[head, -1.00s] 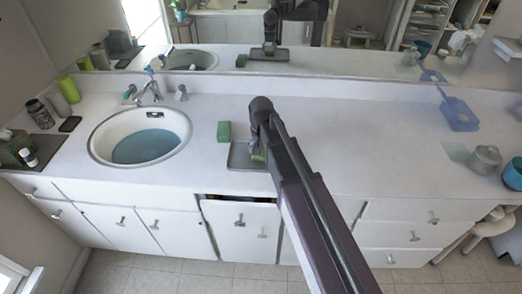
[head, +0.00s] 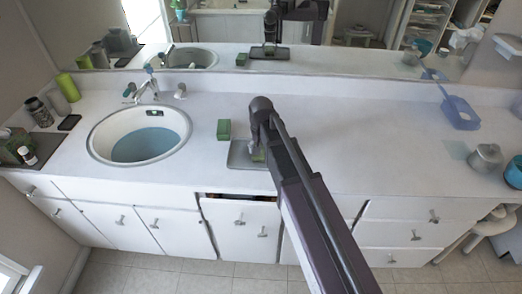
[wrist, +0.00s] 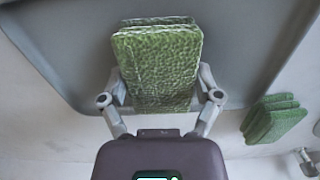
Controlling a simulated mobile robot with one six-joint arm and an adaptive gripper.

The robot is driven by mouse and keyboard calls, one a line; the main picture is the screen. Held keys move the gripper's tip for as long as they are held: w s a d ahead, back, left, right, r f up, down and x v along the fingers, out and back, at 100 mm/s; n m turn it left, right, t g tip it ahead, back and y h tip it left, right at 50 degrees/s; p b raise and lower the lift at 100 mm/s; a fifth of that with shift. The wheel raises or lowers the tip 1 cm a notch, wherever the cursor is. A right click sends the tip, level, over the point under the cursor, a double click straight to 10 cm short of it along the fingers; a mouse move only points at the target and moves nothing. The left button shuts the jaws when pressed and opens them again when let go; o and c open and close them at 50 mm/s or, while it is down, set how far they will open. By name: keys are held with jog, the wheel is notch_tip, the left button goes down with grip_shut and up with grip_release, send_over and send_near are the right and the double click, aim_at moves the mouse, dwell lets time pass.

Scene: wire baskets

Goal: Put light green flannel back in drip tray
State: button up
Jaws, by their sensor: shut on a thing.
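A light green flannel (wrist: 155,65), thick and folded, is between the two fingers of my gripper (wrist: 160,108) in the wrist view. My gripper is shut on it. In the head view my gripper (head: 257,148) is low over the grey drip tray (head: 238,157), and only a small part of the flannel shows beside it. The tray (wrist: 70,50) lies behind the flannel in the wrist view. I cannot tell whether the flannel touches the tray. A second green folded block (head: 224,129) stands on the counter just beyond the tray; it also shows in the wrist view (wrist: 272,118).
A round sink (head: 105,150) with a tap (head: 145,88) is left of the tray. Bottles and a dark tray stand at the far left. A blue scoop (head: 461,114), a grey pot (head: 486,158) and a blue bowl (head: 514,174) are at the right. The counter between is clear.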

jog(key=o, duration=0.8)
jog(key=shift+r, duration=0.25)
jog(key=shift+r+p, duration=3.5)
jog(key=shift+p, duration=0.3)
jog(key=shift+r, duration=0.25)
jog(key=shift+d, duration=0.1)
jog(key=s+d, duration=0.6)
jog(key=d, duration=0.3)
jog(key=s+d, duration=0.7)
jog(key=d, duration=0.3)
jog(key=shift+n, duration=0.4)
